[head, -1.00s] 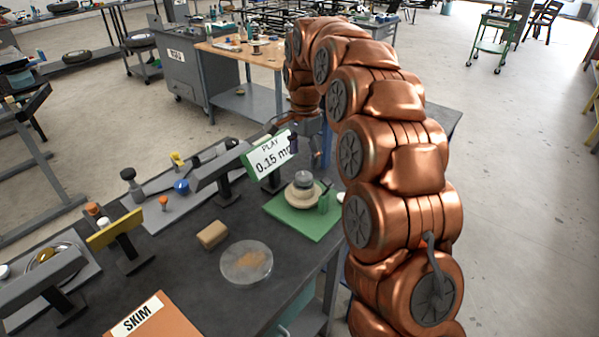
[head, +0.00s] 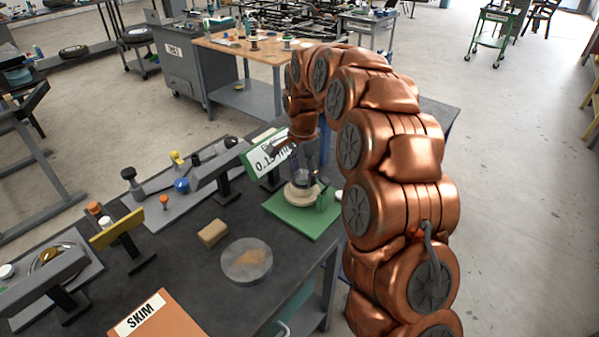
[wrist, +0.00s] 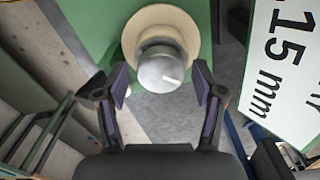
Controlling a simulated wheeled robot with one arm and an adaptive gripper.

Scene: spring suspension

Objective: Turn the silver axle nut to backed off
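The silver axle nut (wrist: 160,68) is a rounded grey cap with a white mark line pointing to the lower right. It sits on a cream round hub (wrist: 140,22) on a green base plate (head: 293,222). My gripper (wrist: 160,88) is open in the wrist view, with one purple-padded finger on each side of the nut's near edge. A gap shows between each finger and the nut. In the head view my gripper (head: 305,168) is above the hub (head: 299,193) and partly hides the nut.
A green-edged sign reading 0.15 mm (wrist: 288,65) stands close to the right of the nut in the wrist view. On the dark bench are a round grey disc (head: 247,261), a tan block (head: 213,232) and an orange SKIM board (head: 155,320).

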